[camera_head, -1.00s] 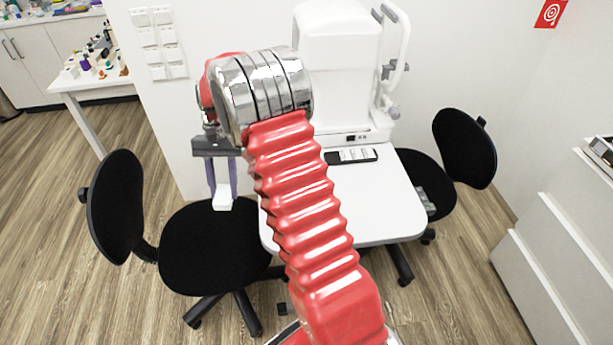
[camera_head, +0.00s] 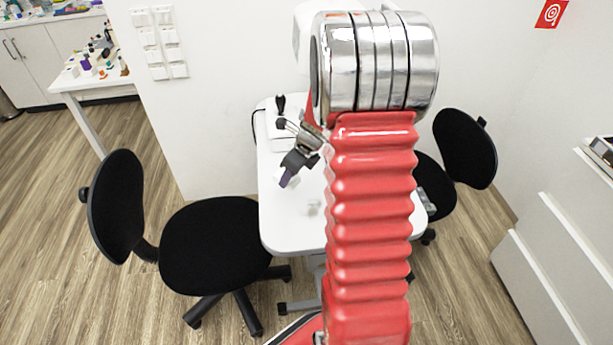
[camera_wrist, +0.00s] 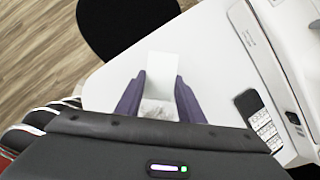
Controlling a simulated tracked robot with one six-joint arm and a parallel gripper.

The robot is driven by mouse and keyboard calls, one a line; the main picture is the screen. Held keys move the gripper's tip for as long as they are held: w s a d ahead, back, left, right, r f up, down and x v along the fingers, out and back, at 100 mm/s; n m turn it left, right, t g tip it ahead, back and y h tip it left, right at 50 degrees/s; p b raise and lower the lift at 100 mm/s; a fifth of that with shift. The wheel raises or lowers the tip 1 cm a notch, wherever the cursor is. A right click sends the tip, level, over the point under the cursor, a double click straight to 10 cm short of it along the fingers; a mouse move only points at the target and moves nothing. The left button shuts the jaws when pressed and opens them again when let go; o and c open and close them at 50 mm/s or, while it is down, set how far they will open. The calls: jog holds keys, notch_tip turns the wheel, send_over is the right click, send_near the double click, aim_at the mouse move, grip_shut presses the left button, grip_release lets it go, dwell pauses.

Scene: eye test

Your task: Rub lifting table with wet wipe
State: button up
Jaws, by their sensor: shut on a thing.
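The lifting table (camera_head: 288,228) has a white top and stands against the wall, partly hidden by my arm. It also fills much of the wrist view (camera_wrist: 215,75). My gripper (camera_head: 287,178) is over the table's left part, angled down. In the wrist view its purple fingers (camera_wrist: 163,85) are shut on a white wet wipe (camera_wrist: 163,65). I cannot tell whether the wipe touches the tabletop. A greyish patch (camera_head: 314,207) lies on the table to the right of the gripper; a grey mottled patch (camera_wrist: 154,108) also shows between the fingers.
A white eye-test device (camera_wrist: 284,50) stands at the table's back, mostly behind my arm in the head view; its black joystick (camera_head: 281,112) shows. A black and white remote (camera_wrist: 260,118) lies beside it. Black chairs stand left (camera_head: 210,240) and right (camera_head: 465,150). White drawers (camera_head: 550,265) are at right.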

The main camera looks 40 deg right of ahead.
jog(key=s+d+m+h, duration=0.1)
jog(key=d+m, duration=0.1)
jog(key=s+d+m+h, duration=0.1)
jog(key=s+d+m, duration=0.1)
jog(key=m, duration=0.1)
jog(key=shift+s+d, duration=0.1)
jog(key=shift+d, duration=0.05)
jog(key=shift+f, duration=0.2)
